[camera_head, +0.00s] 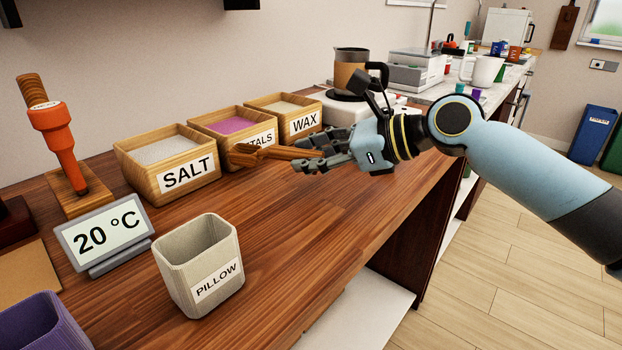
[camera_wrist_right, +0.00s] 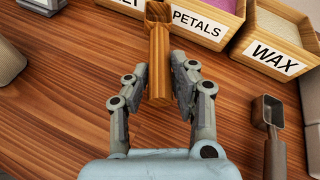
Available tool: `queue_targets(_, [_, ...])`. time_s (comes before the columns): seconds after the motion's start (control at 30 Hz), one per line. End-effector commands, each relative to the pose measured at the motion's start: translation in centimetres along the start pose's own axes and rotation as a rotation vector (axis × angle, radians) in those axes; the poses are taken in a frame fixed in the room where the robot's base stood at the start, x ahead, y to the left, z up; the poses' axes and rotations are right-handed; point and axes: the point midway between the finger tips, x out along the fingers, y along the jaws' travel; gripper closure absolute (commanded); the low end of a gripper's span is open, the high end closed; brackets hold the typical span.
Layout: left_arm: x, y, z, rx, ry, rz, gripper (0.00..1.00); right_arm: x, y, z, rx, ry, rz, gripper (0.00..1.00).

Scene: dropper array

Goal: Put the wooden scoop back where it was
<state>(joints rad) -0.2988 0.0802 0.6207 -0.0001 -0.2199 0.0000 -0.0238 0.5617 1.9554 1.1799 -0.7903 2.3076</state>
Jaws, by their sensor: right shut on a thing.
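The wooden scoop (camera_head: 272,153) is brown, with its bowl end pointing left in the head view, in front of the petals box (camera_head: 264,138) and covering part of its label. In the right wrist view the scoop (camera_wrist_right: 159,55) points away from me, its bowl by the petals box (camera_wrist_right: 198,27). My right gripper (camera_head: 306,160) is shut on the scoop's handle, with its fingers on both sides of it in the right wrist view (camera_wrist_right: 158,84). I cannot tell how high the scoop is above the table. My left gripper is not in view.
The salt box (camera_head: 188,173) and wax box (camera_head: 304,122) flank the petals box. A dark scoop (camera_wrist_right: 268,112) lies near the wax box. A pillow container (camera_head: 216,285) and a temperature display (camera_head: 105,230) stand nearer. The wooden table (camera_head: 310,235) is clear at front right.

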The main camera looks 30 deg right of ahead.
Motion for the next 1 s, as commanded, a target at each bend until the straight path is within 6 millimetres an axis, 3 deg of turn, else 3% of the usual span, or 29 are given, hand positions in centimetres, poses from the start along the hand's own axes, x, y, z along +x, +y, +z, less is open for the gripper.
queue_targets(0.2, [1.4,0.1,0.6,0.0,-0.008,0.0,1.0,1.3,0.7,-3.2,0.004,0.001,0.0,1.0])
queue_targets(0.57, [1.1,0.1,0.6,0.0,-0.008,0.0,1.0,1.3,0.7,-3.3,0.002,-0.001,0.0,1.0])
queue_targets(0.6, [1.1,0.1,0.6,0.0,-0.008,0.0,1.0,1.3,0.7,-3.3,0.002,0.0,0.0,0.75])
queue_targets(0.77, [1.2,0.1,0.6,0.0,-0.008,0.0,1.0,1.3,0.7,-3.3,0.001,0.0,0.0,0.54])
queue_targets(1.0, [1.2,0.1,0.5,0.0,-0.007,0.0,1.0,1.3,0.7,-3.3,0.001,0.0,0.0,0.54])
